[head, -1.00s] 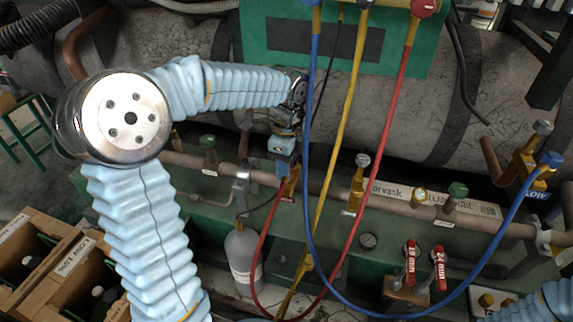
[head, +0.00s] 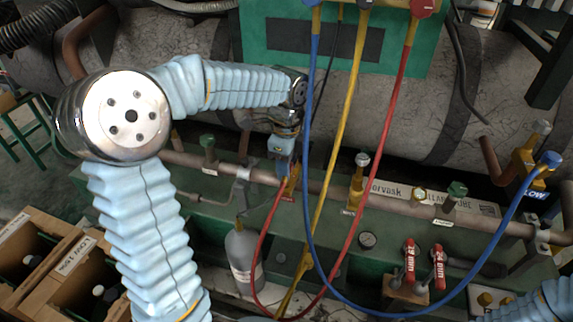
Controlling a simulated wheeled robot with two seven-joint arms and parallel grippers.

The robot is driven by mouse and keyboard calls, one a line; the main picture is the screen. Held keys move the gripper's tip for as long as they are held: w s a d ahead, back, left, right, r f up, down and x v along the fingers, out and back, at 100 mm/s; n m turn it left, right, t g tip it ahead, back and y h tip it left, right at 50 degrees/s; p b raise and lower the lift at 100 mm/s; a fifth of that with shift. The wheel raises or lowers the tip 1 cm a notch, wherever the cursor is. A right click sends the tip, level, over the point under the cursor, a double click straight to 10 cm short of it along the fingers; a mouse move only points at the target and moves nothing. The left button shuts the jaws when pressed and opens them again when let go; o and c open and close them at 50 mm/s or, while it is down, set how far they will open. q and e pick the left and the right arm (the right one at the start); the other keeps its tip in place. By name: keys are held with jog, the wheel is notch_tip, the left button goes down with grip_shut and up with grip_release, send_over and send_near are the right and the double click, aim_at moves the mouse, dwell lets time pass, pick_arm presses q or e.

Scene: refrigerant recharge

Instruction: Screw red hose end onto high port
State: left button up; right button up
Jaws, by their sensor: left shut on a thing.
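The red hose (head: 393,110) hangs from the manifold at the top, loops low near the bottom and rises to my left gripper (head: 288,182). The gripper points down and is shut on the red hose end, which is mostly hidden by the fingers. The high port (head: 293,187) is a brass fitting on the pipe with a small red label, right at the fingertips. The hose end is at or against this port; whether its threads are engaged cannot be seen. My right gripper is out of view; only a bit of pale blue sleeve shows at bottom right.
The blue hose (head: 309,150) runs to the low port (head: 530,180) at right. The yellow hose (head: 345,130) hangs just right of my left gripper.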

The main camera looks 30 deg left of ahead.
pick_arm(q)
jog(key=shift+f+b, duration=0.6)
jog(key=shift+f, duration=0.35)
dwell(0.8)
jog(key=shift+r+m+p, duration=0.1)
jog(key=shift+m+p, duration=0.5)
jog(key=shift+m, duration=0.2)
jog(key=shift+m+p, duration=0.3)
jog(key=shift+m, duration=0.7)
